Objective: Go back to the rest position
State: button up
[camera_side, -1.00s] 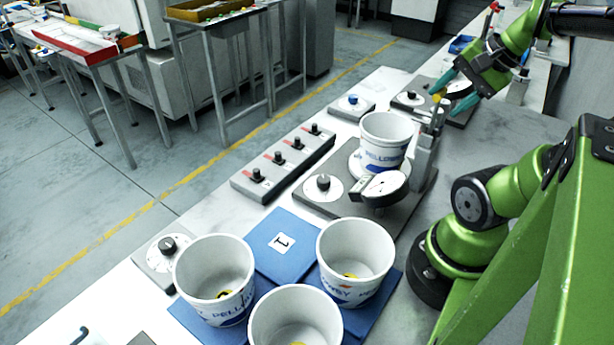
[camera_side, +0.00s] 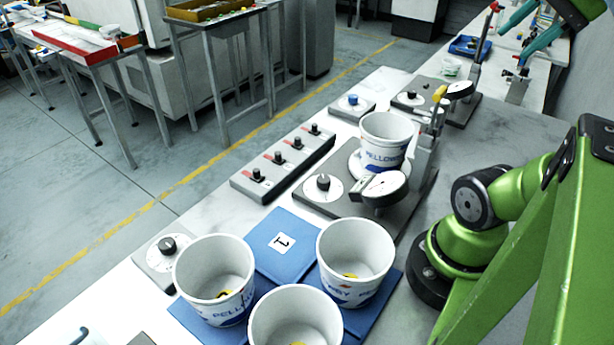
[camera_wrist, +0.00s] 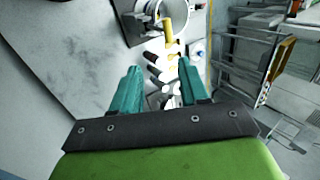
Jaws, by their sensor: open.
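My gripper (camera_side: 528,32) is in the upper right of the side view, raised above the far end of the bench. Its two teal fingers are spread apart with nothing between them. In the wrist view my gripper (camera_wrist: 160,88) also shows open and empty. A white bucket with blue lettering (camera_side: 385,158) stands on the grey labelling station (camera_side: 408,215). A yellow-topped post (camera_side: 439,95) stands beside it; a yellow part also shows in the wrist view (camera_wrist: 168,32).
Several white buckets (camera_side: 222,292) stand on blue mats (camera_side: 283,240) at the front. A control strip with several knobs (camera_side: 283,160) lies left of the station. A second grey device (camera_side: 462,108) and a blue tray (camera_side: 468,47) are farther back.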

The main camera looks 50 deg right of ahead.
dwell(0.3)
jog(key=w+a+f+n+t, duration=0.1)
jog(key=w+a+f+n, duration=0.25)
jog(key=w, duration=0.45)
jog(key=w+a+f+n, duration=0.3)
jog(key=w+n, duration=0.1)
jog(key=w, duration=0.4)
jog(key=w+a+f+n+y, duration=0.1)
jog(key=a+f+n, duration=0.2)
jog(key=a, duration=0.5)
jog(key=w+a+f+n+y, duration=0.1)
jog(key=w+a+f+n, duration=0.1)
jog(key=a, duration=0.5)
notch_tip(320, 180, down, 2)
jog(key=shift+w+a+f+n, duration=0.1)
jog(key=shift+w+a+n, duration=0.2)
jog(key=shift+n, duration=0.45)
jog(key=shift+s, duration=0.1)
